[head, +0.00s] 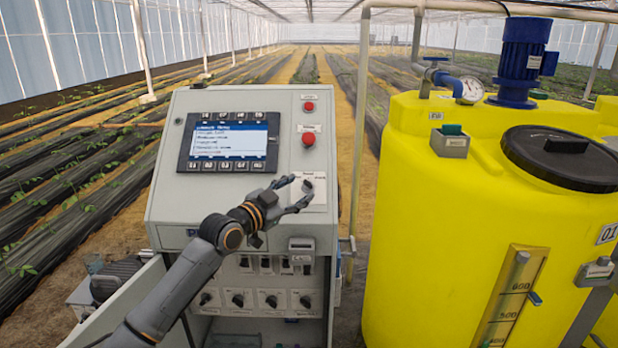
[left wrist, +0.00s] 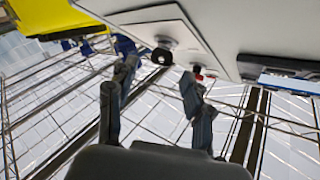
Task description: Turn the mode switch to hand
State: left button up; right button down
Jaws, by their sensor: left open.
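The mode switch (head: 308,185) is a small dark knob on a white label plate (head: 319,196) at the right of the grey control panel. Its exact pointing direction is too small to tell. My left gripper (head: 297,191) is open in front of the plate, its fingers spread at the left of and below the knob. In the left wrist view the dark knob (left wrist: 162,56) shows beyond the gap between the two open fingers (left wrist: 157,75), apart from them. My right gripper is not in view.
The panel carries a lit display (head: 228,141) and red buttons (head: 308,139) above the switch. Several rotary knobs (head: 238,299) sit below. A yellow tank (head: 410,220) with a black lid (head: 565,158) stands at the right. A pipe (head: 361,110) rises between panel and tank.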

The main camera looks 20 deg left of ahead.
aim_at(307, 184)
pick_arm(q)
jog(key=shift+p+x, duration=0.45)
jog(key=shift+x, duration=2.2)
